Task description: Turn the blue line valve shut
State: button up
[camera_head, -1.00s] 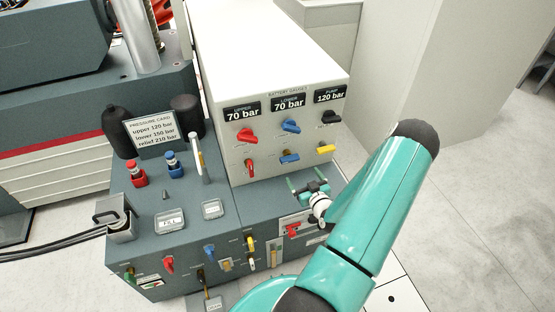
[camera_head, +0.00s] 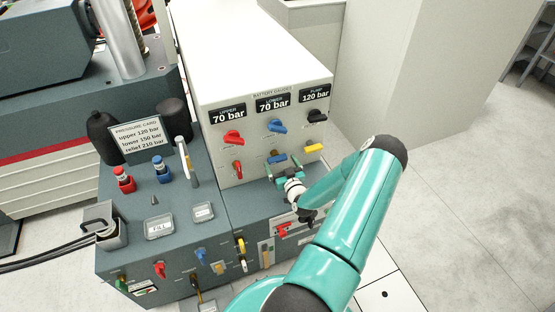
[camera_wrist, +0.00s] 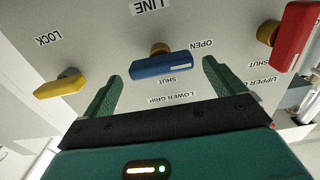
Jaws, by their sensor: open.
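The blue line valve (camera_head: 277,158) is a blue lever low on the white gauge panel, between a red and a yellow lever. In the wrist view, which shows the panel upside down, the blue lever (camera_wrist: 162,67) lies roughly level on a brass stem, with OPEN and SHUT labels beside it. My gripper (camera_head: 283,166) is at the panel just below the lever. In the wrist view my gripper (camera_wrist: 162,72) is open, with one green finger on each side of the lever. Contact with the lever cannot be told.
The yellow lever (camera_wrist: 60,86) and red lever (camera_wrist: 292,38) flank the blue one close to my fingers. Blue (camera_head: 277,126), red (camera_head: 233,138) and black (camera_head: 317,116) knobs sit above. The dark bench (camera_head: 180,215) with fittings stands below and left.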

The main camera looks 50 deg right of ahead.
aim_at(279, 161)
jog(key=shift+x, duration=1.65)
jog(key=shift+a, duration=0.1)
jog(key=c, duration=1)
